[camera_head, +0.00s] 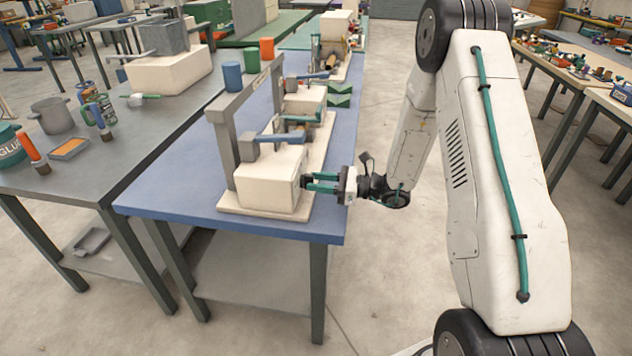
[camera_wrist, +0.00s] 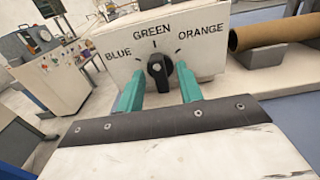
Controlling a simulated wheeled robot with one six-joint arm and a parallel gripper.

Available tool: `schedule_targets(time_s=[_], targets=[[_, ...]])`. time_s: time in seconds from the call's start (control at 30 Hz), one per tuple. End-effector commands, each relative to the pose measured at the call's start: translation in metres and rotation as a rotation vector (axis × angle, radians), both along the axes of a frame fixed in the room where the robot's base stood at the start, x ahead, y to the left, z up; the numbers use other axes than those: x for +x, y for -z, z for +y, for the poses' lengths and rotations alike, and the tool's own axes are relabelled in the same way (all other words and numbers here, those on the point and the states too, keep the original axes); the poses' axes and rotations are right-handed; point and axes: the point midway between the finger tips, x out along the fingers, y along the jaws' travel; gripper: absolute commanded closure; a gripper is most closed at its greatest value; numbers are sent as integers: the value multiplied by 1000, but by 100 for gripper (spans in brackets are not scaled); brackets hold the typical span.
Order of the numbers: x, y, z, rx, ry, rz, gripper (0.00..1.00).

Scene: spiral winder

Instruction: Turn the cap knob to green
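The black cap knob (camera_wrist: 159,73) is on the front of a white box (camera_wrist: 205,58) labelled BLUE, GREEN and ORANGE. Its bar stands about upright, roughly in line with the tick under GREEN; a small pale mark shows on it. My gripper (camera_wrist: 159,84) is open, with one teal finger at each side of the knob and a visible gap on both sides. In the head view, my gripper (camera_head: 310,182) is at the right face of the white box (camera_head: 268,180) on the blue table. The knob is hidden there.
The blue table (camera_head: 275,228) carries a grey frame (camera_head: 220,135) with blue, green and orange cups on top. A brown tube (camera_wrist: 275,33) lies right of the box in the wrist view. A grey table (camera_head: 105,165) with tools stands left.

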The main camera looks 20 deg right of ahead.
Motion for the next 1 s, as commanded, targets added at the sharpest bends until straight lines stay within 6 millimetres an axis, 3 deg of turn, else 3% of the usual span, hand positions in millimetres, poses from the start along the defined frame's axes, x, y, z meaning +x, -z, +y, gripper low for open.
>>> schedule_targets(time_s=[0.2, 0.4, 1.0], targets=[[-18, 0, -34, 1, 4, -1, 64], [-31, 0, -56, -1, 4, -1, 64], [-34, 0, -61, -2, 2, -3, 64]])
